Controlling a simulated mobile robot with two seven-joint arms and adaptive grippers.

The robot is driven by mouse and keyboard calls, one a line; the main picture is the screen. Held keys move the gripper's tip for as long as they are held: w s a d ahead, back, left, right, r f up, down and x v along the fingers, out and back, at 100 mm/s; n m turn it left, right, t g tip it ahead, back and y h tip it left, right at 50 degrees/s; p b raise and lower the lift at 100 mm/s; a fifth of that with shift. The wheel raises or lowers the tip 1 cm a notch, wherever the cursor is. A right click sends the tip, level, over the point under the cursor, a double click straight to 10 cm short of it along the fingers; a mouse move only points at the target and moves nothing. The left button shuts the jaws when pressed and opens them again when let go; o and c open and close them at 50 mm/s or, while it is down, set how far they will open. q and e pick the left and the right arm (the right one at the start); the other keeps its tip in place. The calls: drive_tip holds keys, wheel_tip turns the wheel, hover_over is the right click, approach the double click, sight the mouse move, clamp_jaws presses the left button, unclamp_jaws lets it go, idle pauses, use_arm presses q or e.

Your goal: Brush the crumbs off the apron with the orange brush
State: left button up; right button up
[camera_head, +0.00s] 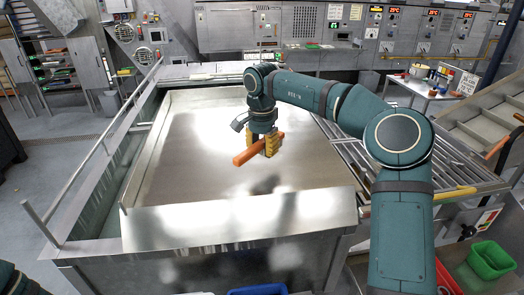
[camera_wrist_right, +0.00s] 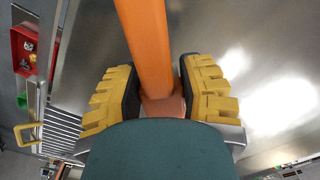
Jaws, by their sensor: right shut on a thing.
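The orange brush (camera_head: 244,156) is a long orange bar, held above the broad shiny metal surface in the head view. My right gripper (camera_head: 269,148), with yellow ribbed fingers, is shut around it. In the right wrist view the orange bar (camera_wrist_right: 148,45) runs up between the two fingers (camera_wrist_right: 158,95). Its bristles cannot be made out. The metal apron (camera_head: 240,218) seems to be the sloping lip at the front of the surface. No crumbs can be made out on it. My left gripper is out of view.
The metal bed (camera_head: 190,165) is bare and open around the brush. A rail (camera_head: 95,150) runs along its left side, and a roller conveyor (camera_head: 400,165) lies to the right. A green bin (camera_head: 491,259) stands at the lower right. A blue bin (camera_head: 258,290) shows at the bottom edge.

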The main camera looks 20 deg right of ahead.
sight(262, 140)
drive_tip(key=shift+r, duration=0.1)
drive_tip(key=shift+r, duration=1.4)
